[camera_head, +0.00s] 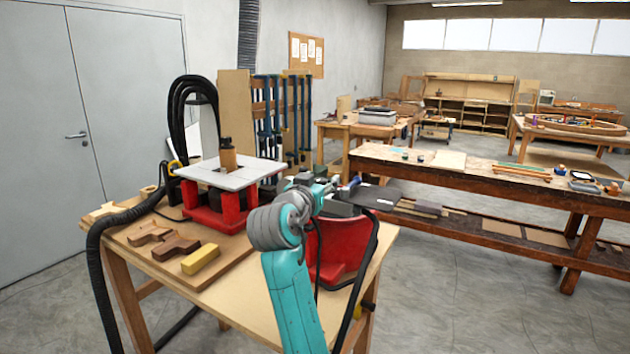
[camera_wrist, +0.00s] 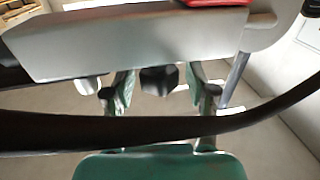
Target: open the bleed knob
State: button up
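In the wrist view a dark, faceted knob (camera_wrist: 159,80) sticks out below the edge of a pale grey housing (camera_wrist: 130,45). I take it for the bleed knob. My gripper (camera_wrist: 160,84) is open, with one teal and grey finger on each side of the knob. Gaps show between the fingers and the knob, and I see no contact. In the head view my gripper is mostly hidden behind my teal arm, at the red and grey machine (camera_head: 345,240) on the wooden worktable (camera_head: 235,310). The knob cannot be made out there.
A black hose (camera_wrist: 150,131) crosses the wrist view between camera and fingers. A small pale fitting (camera_wrist: 88,84) sits left of the knob.

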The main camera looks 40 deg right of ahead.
jog(key=v, duration=1.2)
jog(key=shift+a+r, duration=0.1)
dwell(0.5)
